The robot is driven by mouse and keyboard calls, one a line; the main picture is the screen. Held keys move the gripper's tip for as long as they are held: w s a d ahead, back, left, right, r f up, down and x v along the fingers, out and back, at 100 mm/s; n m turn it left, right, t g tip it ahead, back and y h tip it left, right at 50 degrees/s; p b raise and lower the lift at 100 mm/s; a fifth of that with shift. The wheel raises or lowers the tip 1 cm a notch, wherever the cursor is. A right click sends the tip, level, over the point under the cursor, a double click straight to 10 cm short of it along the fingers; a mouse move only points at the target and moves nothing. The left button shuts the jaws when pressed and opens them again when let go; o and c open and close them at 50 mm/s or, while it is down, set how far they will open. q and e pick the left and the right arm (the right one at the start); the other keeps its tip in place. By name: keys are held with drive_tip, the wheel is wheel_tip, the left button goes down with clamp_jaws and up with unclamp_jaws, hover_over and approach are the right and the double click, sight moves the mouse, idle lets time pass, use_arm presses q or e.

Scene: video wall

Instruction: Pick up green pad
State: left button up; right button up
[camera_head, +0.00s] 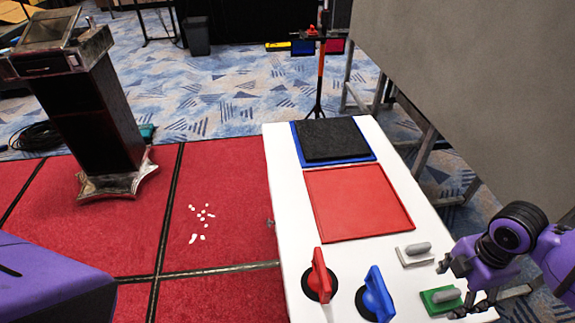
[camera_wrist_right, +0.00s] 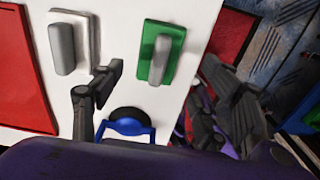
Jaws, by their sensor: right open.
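The green pad (camera_head: 427,303) with a grey handle (camera_head: 446,295) lies at the right front edge of the white table (camera_head: 285,190). In the right wrist view the green pad (camera_wrist_right: 147,70) shows whole, framed between my two spread fingers. My right gripper (camera_head: 452,288) is open and empty, at the table's right edge by the green pad. Its fingers partly cover that corner in the head view. I cannot tell whether they touch the pad. My left gripper is out of the picture.
A white pad (camera_head: 408,262) with a grey handle lies behind the green one. A blue suction handle (camera_head: 375,293) and a red one (camera_head: 319,275) stand to its left. A red tray (camera_head: 357,200) and black pad (camera_head: 332,138) lie farther back. A grey panel (camera_head: 480,80) rises right.

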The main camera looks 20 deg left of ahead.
sight(447, 293)
drive_tip(key=shift+w+f, duration=0.15)
drive_tip(key=shift+f, duration=0.3)
wheel_tip(447, 293, down, 4)
drive_tip(key=shift+f, duration=0.2)
drive_tip(key=c, duration=1.2)
drive_tip(key=shift+r, duration=0.15)
drive_tip(key=shift+w+r, duration=0.1)
drive_tip(key=shift+r, duration=0.4)
drive_tip(key=s+a+r, duration=0.3)
drive_tip(key=a+r, duration=0.8)
drive_tip(key=a, duration=0.2)
drive_tip(key=shift+s+a+r, duration=0.2)
drive_tip(key=shift+a+r, duration=0.15)
drive_tip(key=shift+r, duration=0.05)
